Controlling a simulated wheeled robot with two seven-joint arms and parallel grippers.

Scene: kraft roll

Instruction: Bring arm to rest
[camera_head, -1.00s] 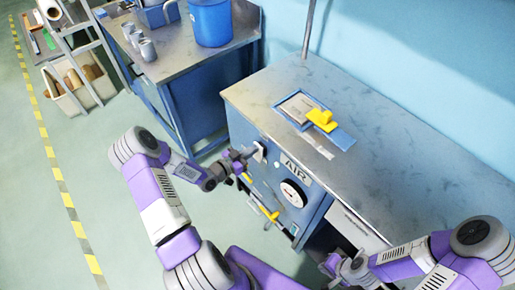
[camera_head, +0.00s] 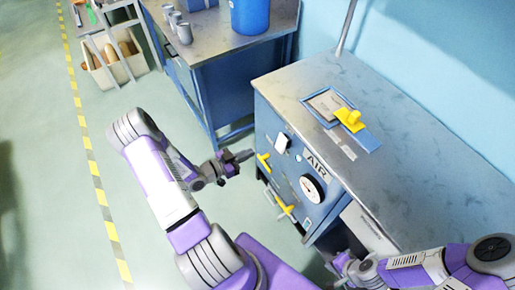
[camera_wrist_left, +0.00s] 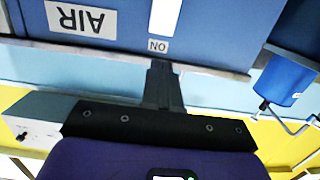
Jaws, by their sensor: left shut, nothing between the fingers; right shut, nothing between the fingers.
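My left gripper (camera_head: 246,156) is shut and empty, in front of the blue cabinet's panel and a little apart from it. In the left wrist view its closed fingers (camera_wrist_left: 163,85) point toward the panel, with the AIR label (camera_wrist_left: 82,19) upside down beyond them. My left arm is bent and reaches out over the floor. My right gripper (camera_head: 339,264) is low at the bottom, in front of the cabinet, shut and partly hard to make out.
A bench with a blue bucket (camera_head: 250,15) stands behind. Floor at left is clear.

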